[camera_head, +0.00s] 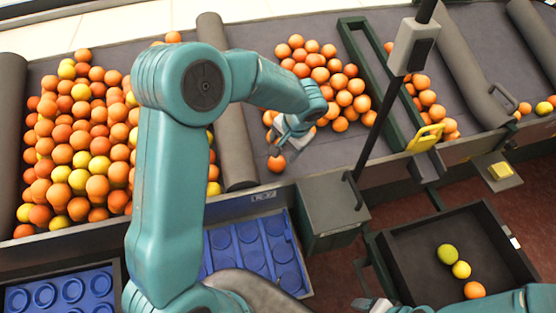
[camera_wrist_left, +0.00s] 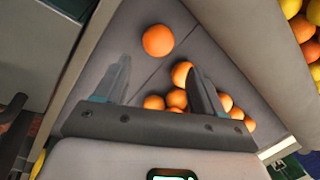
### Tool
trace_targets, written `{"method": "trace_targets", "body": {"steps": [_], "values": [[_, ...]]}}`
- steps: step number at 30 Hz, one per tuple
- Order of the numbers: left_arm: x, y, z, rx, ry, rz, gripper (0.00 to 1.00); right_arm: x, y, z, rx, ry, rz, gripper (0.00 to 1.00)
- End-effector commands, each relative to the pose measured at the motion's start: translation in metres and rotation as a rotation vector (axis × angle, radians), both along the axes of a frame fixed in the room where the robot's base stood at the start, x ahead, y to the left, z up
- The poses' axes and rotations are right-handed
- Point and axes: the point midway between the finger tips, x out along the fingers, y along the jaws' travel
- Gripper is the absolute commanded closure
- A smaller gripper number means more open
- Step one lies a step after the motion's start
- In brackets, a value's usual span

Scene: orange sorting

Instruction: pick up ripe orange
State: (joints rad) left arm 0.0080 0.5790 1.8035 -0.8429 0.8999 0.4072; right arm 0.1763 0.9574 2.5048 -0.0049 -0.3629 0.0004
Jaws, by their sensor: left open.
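My left gripper (camera_head: 283,145) is over the middle section of the sorting belt, at the near-left side of a pile of ripe oranges (camera_head: 325,75). One single orange (camera_head: 277,163) lies apart from the pile, near the belt's front edge, just below the gripper in the head view. In the left wrist view the left gripper (camera_wrist_left: 160,85) is open with nothing between its fingers. The single orange (camera_wrist_left: 158,40) shows beyond the left finger, and several other oranges (camera_wrist_left: 182,74) lie behind and beside the right finger. My right gripper (camera_head: 372,304) is partly seen at the bottom edge; its jaw state is unclear.
A big pile of mixed orange and yellow fruit (camera_head: 90,160) fills the left section behind a grey roller (camera_head: 235,150). A black tray (camera_head: 400,262) at lower right holds a green, a yellow and an orange fruit. Blue trays (camera_head: 222,262) and a grey box (camera_head: 333,212) stand in front.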

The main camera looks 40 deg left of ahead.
Motion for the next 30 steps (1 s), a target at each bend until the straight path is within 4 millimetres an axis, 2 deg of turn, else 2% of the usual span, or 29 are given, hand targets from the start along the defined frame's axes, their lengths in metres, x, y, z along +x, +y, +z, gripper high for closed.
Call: {"method": "trace_targets", "body": {"steps": [3,6,13,21,29,30], "values": [[0.000,0.008,-0.026,-0.001,0.006,0.001,0.31,0.000,0.000,0.003,0.000,0.000,0.001,0.36],[0.001,0.012,-0.042,0.000,0.004,0.000,0.31,0.000,0.000,0.005,0.000,0.000,0.000,0.36],[0.005,0.017,-0.059,0.000,0.002,0.000,0.31,0.000,0.000,0.009,0.000,0.000,0.000,0.36],[0.008,0.027,-0.099,-0.001,0.002,0.001,0.31,0.000,0.000,0.019,0.000,0.000,0.000,0.36],[0.009,0.028,-0.104,-0.001,-0.001,0.000,0.31,0.000,0.000,0.019,0.000,0.000,0.000,0.36],[0.009,0.028,-0.104,-0.001,-0.001,0.000,0.34,0.000,0.000,0.019,0.000,0.000,0.000,0.36]]}}
